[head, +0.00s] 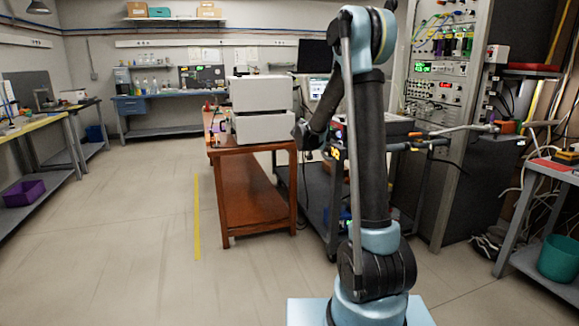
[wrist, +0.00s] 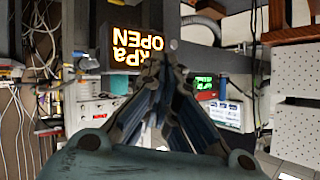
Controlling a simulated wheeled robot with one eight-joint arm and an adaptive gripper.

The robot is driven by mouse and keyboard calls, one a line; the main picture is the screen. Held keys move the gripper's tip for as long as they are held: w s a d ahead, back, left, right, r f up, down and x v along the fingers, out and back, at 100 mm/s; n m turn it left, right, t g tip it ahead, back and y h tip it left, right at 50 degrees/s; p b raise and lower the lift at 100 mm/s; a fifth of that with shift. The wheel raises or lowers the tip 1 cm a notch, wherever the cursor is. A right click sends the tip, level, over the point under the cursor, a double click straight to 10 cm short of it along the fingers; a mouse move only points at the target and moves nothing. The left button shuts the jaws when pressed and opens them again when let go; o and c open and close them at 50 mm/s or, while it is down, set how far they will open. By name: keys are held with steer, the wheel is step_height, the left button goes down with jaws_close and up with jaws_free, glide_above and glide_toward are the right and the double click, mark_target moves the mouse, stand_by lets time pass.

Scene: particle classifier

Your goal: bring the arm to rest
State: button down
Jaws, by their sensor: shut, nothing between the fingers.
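My arm, light blue and black, stands upright in the middle right of the head view, bent at the top with its forearm hanging down to the left. My gripper (wrist: 160,62) shows large in the wrist view, its fingers drawn together at the tips with nothing between them. In the head view the arm's end hangs in front of the white stacked boxes and the dark cart, and the fingers cannot be made out there.
A wooden table (head: 265,186) carries white stacked boxes (head: 261,94). A dark cart (head: 316,205) stands beside it. A tall instrument rack (head: 437,120) is right of the arm. A lit display (wrist: 140,45) reads "kPa OPEN" in the wrist view. Floor at left is free.

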steer(key=s+d+n+g+y, duration=0.1)
steer(key=s+d+n+g, duration=0.15)
steer(key=s, duration=1.15)
steer(key=s+d+n+g+y, duration=0.15)
steer(key=s+d, duration=0.25)
steer(key=s, duration=1)
steer(key=s+a+f+n+g+y, duration=0.1)
steer(key=s+f+n, duration=0.1)
steer(key=s, duration=0.7)
steer(key=s+a+f+n+g+y, duration=0.1)
steer(key=s+a+f+n+y, duration=0.1)
steer(key=s+f, duration=0.3)
steer(key=s+a+f+n+g+y, duration=0.1)
steer(key=s+a+f+g, duration=0.1)
steer(key=s, duration=1.1)
steer(key=shift+s+f+n, duration=0.25)
steer(key=shift+f+n, duration=0.15)
steer(key=shift+f, duration=0.4)
steer(key=shift+y, duration=0.25)
steer(key=shift+w+f, duration=0.2)
steer(key=shift+w, duration=0.25)
